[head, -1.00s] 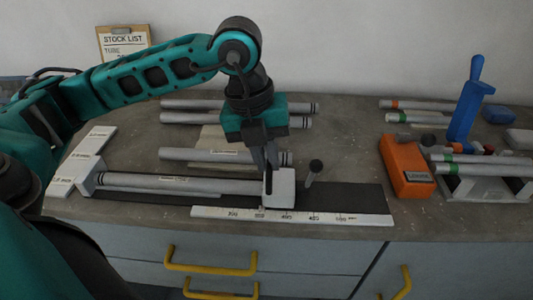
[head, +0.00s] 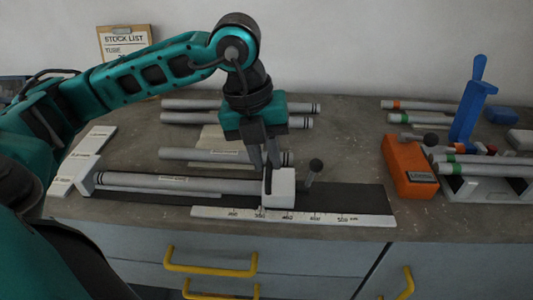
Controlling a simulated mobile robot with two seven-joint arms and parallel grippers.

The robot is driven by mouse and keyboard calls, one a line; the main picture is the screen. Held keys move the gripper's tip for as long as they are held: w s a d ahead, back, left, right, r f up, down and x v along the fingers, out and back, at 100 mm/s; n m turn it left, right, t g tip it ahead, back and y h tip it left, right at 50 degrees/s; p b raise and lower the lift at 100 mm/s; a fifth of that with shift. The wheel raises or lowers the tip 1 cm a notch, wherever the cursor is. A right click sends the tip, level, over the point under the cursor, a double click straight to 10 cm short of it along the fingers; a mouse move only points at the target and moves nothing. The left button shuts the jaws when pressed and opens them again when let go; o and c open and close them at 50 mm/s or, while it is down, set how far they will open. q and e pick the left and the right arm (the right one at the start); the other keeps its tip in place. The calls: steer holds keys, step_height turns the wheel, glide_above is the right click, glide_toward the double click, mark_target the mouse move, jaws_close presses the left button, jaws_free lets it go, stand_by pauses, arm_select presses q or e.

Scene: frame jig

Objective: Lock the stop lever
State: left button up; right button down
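The stop lever (head: 315,166) is a thin rod with a dark round knob, standing tilted just right of the white stop block (head: 281,189). The block sits on the dark jig base (head: 345,197), at the right end of a grey tube (head: 180,184). My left gripper (head: 268,164) points down at the block's upper left, by the tube's end, left of the lever and apart from it. Its two fingers show a gap and hold nothing that I can see. Whether the fingertips touch the block is unclear. My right gripper is not in view.
A white ruler (head: 295,217) runs along the front of the jig. Loose grey tubes (head: 240,121) lie behind it. At the right are an orange box (head: 408,167), a blue upright tool (head: 468,110) and a tube rack (head: 488,187). Yellow drawer handles (head: 210,270) are below.

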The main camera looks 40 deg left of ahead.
arm_select(q)
steer(key=shift+o, duration=1.4)
step_height(320, 180, up, 13)
steer(key=s+a+p, duration=0.1)
steer(key=a, duration=0.1)
steer(key=shift+s+f, duration=0.15)
steer(key=shift+s, duration=0.05)
